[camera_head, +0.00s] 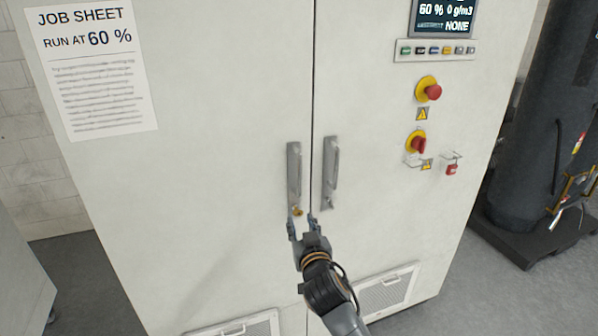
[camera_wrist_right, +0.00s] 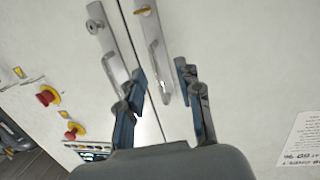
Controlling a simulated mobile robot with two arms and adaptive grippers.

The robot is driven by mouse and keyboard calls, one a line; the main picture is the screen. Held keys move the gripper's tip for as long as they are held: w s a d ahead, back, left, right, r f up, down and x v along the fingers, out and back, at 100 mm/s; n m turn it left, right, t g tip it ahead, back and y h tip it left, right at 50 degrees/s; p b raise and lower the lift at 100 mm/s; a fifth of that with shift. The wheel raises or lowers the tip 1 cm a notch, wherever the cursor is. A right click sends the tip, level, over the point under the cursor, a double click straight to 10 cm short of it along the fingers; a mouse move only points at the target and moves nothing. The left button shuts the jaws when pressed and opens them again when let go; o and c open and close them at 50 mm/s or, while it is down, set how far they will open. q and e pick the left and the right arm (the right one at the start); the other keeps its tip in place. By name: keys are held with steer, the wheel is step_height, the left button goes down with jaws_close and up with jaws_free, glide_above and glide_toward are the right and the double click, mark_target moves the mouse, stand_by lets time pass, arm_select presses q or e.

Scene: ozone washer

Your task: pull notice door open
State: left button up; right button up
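The notice door (camera_head: 215,150) is the left door of a tall cream cabinet and carries a white job sheet (camera_head: 97,75). It looks shut, level with the right door. Its upright grey handle (camera_head: 294,170) has a yellow key or knob (camera_head: 298,211) at its lower end. My right gripper (camera_head: 301,220) is open at this lower end. In the right wrist view, the fingers of my right gripper (camera_wrist_right: 160,82) lie apart on either side of the notice door's handle (camera_wrist_right: 158,72). Contact cannot be told. My left gripper is not in view.
The right door has its own handle (camera_head: 329,172) close by. It also carries a display (camera_head: 443,17), an upper red button (camera_head: 433,92) and a red switch (camera_head: 419,145). A dark tank (camera_head: 540,120) stands at the right. Grey floor (camera_head: 75,275) is free at the left.

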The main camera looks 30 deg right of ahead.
steer(key=m+t+h, duration=0.1)
glide_toward(300, 176)
steer(key=v, duration=0.3)
steer(key=p+x, duration=0.3)
steer(key=x, duration=0.9)
steer(key=shift+w+d+p, duration=0.1)
steer(key=shift+w+p, duration=0.2)
steer(key=shift+p, duration=0.1)
steer(key=shift+w+d, duration=0.25)
steer(key=shift+w, duration=0.25)
steer(key=shift+c, duration=0.2)
jaws_close()
